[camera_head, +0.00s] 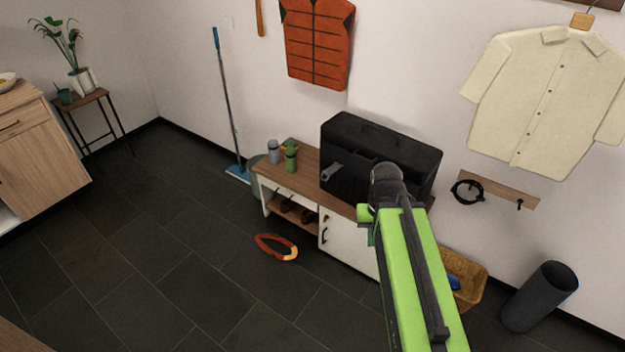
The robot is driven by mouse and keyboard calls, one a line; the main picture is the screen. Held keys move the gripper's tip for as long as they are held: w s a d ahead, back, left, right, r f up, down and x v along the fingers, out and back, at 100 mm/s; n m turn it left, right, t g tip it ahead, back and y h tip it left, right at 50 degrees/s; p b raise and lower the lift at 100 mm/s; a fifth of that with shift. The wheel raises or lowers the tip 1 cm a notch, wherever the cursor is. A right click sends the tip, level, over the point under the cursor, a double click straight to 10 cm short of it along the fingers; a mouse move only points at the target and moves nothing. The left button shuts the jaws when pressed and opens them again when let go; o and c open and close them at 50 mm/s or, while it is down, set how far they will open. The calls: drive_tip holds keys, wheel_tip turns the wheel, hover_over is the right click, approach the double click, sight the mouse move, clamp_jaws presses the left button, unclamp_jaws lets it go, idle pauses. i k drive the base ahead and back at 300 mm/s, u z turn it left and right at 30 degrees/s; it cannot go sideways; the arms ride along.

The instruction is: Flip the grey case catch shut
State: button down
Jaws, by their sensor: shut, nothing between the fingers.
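A large black case (345,191) stands on the low bench against the wall. Its raised back part carries a handle, and dark hollows show behind its front wall. The grey catch (332,171) is on the left of the case's front and appears to stick out at a slant; its exact angle is too small to tell. My green arm reaches up from the bottom right, and its dark joint overlaps the right part of the case front. Nothing visible touches the catch.
The bench (288,179) holds a green bottle (291,158) and a grey-blue one (274,151) left of the case. A wicker basket (470,283) and dark bin (540,297) stand right. The left floor is mostly clear.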

sight(329, 171)
drive_tip(key=u, duration=0.7)
drive_tip(key=i, duration=1.1)
drive_tip(key=u, duration=0.7)
